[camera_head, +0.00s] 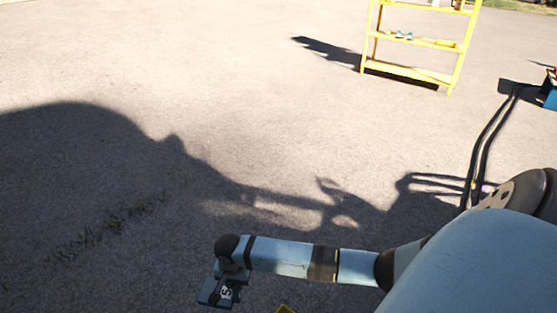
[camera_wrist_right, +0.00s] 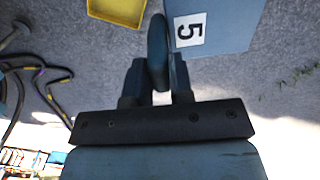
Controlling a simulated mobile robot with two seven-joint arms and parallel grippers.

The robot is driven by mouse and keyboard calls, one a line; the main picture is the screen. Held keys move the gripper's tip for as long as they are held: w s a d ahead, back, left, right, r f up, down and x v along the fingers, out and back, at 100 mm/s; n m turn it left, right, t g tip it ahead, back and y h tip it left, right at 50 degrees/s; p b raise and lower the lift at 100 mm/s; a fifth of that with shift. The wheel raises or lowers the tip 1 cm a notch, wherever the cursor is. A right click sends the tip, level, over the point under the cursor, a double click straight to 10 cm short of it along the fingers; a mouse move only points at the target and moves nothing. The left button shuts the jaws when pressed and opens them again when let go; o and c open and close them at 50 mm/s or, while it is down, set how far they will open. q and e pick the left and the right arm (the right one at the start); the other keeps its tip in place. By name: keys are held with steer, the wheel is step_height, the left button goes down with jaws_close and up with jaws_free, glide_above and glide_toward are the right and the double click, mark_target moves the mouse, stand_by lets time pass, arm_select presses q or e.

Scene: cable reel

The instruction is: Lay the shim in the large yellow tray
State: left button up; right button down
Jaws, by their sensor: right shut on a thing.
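Fingers hide part of that grip. A yellow corner (camera_head: 285,309), likely the tray, shows at the head view's bottom edge. My left gripper is out of view.
A yellow shelf rack (camera_head: 410,72) with small items stands at the back right. Dark cables (camera_wrist_right: 58,78) lie at the wrist view's left. Grass (camera_head: 105,226) grows in the paving. Much of the ground is open, with shadows across it.

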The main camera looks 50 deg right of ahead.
steer(key=s+d+f+m, duration=0.3)
steer(key=s+f, duration=0.5)
steer(key=s+d+f+m, duration=0.3)
steer(key=s+f, duration=0.6)
steer(key=f+b, duration=0.4)
steer(key=f, duration=0.2)
steer(key=f+b, duration=0.4)
steer(key=f, duration=0.3)
steer(key=f+b, duration=0.4)
steer(key=f, duration=0.3)
steer(key=shift+w+d+b, duration=0.15)
steer(key=shift+d+b, duration=0.1)
steer(key=shift+b, duration=0.15)
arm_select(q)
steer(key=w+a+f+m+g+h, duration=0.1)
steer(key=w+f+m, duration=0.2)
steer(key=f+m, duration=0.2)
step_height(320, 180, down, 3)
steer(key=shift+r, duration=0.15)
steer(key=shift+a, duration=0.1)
arm_select(e)
steer(key=c, duration=1)
jaws_free()
steer(key=shift+f, duration=0.1)
